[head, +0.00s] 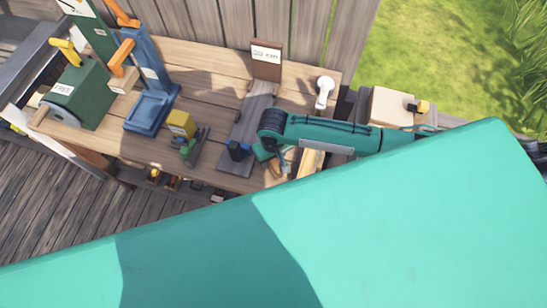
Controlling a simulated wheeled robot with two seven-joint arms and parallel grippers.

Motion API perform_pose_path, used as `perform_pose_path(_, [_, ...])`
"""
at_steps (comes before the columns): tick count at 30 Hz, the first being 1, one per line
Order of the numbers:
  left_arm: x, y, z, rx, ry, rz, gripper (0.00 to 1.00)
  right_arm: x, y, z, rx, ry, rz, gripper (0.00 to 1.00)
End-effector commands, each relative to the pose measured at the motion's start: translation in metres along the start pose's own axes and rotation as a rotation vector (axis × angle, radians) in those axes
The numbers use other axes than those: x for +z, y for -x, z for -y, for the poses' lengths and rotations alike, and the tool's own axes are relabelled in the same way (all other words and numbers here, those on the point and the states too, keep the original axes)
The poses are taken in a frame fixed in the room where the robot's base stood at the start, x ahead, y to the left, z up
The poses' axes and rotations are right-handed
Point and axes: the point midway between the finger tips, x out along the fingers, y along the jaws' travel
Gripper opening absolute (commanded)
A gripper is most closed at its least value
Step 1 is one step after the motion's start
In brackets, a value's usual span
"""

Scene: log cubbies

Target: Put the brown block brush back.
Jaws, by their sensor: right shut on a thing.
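My right arm comes in from the right, and its gripper (273,160) points down near the front edge of the workbench, right of a grey board. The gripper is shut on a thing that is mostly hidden. A small brown piece (276,169) shows at the fingers; I take it for the brown block brush, but its shape and bristles cannot be made out. My left gripper is not in view.
The wooden workbench (205,62) carries a blue stand (150,108), a green box (78,95), a yellow-topped block (182,124), the grey board (245,125) with an upright sign, and a white fixture (324,90). Small items show below the front edge. My teal body hides the foreground.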

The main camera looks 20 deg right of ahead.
Motion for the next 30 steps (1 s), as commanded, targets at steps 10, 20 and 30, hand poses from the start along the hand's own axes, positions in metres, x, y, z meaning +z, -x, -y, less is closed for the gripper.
perform_pose_path(10, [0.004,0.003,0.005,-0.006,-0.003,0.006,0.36,0.0,-0.015,0.0,0.0,0.0,-0.001,0.25])
perform_pose_path(20, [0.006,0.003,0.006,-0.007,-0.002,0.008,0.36,0.0,-0.018,0.0,0.0,0.0,0.0,0.67])
perform_pose_path(30, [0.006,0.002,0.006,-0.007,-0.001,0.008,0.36,-0.001,-0.013,0.0,0.0,0.0,-0.002,0.67])
